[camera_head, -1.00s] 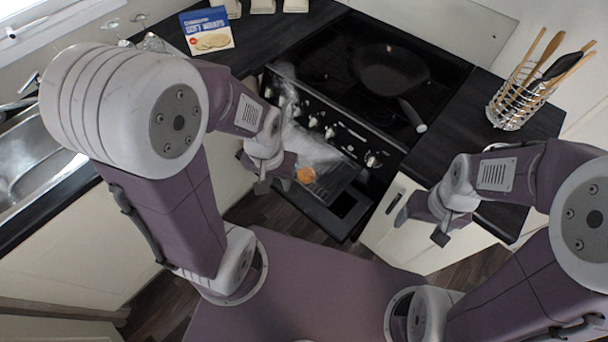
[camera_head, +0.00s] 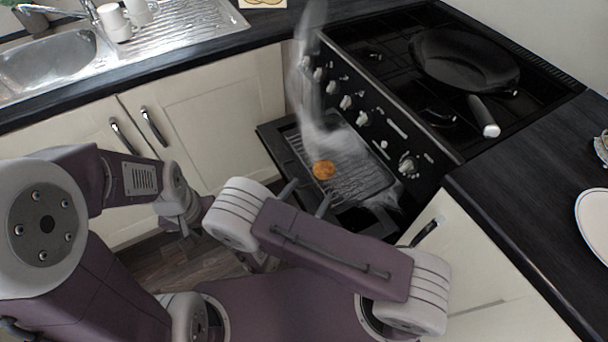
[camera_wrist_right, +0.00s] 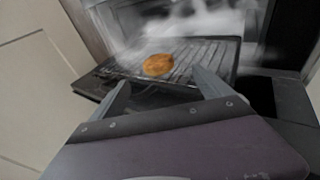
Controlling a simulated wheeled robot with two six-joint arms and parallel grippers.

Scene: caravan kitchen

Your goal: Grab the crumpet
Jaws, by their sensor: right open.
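The crumpet (camera_head: 323,170), round and orange-brown, lies on the wire rack of the pulled-out grill tray (camera_head: 368,178) below the cooker's knobs. It also shows in the right wrist view (camera_wrist_right: 158,65), just beyond the fingertips. My right gripper (camera_head: 306,198) is open and empty at the tray's near edge. Its two fingers point towards the crumpet, one on each side in the right wrist view, apart from it. My left gripper (camera_head: 185,222) hangs left of the tray, away from the crumpet; its jaws are too unclear to read.
Whitish smoke or steam (camera_head: 308,90) rises over the tray and blurs its back. A frying pan (camera_head: 463,60) stands on the hob. A plate (camera_head: 595,222) lies on the right worktop. The sink (camera_head: 50,62) and mugs (camera_head: 115,25) are at the left.

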